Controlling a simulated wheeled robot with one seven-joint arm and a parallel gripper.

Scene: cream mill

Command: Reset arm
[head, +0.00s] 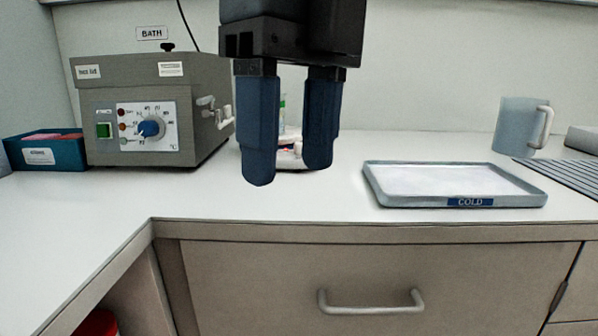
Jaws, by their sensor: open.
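My gripper (290,174) hangs in the upper middle of the head view with its two blue fingers pointing down. The fingers are apart and nothing shows between them in their grip. The gripper is in front of the white counter (330,203), between the grey bath unit on the left and the cold tray on the right. Its fingers partly hide a small white item with a red spot (289,154) on the counter behind.
The grey bath unit (150,70) has a dial and a side tap. A teal box (50,155) is at far left. A tray marked COLD (455,202) lies right, with a grey mug (518,125) behind. A drawer handle (370,303) juts out below the counter.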

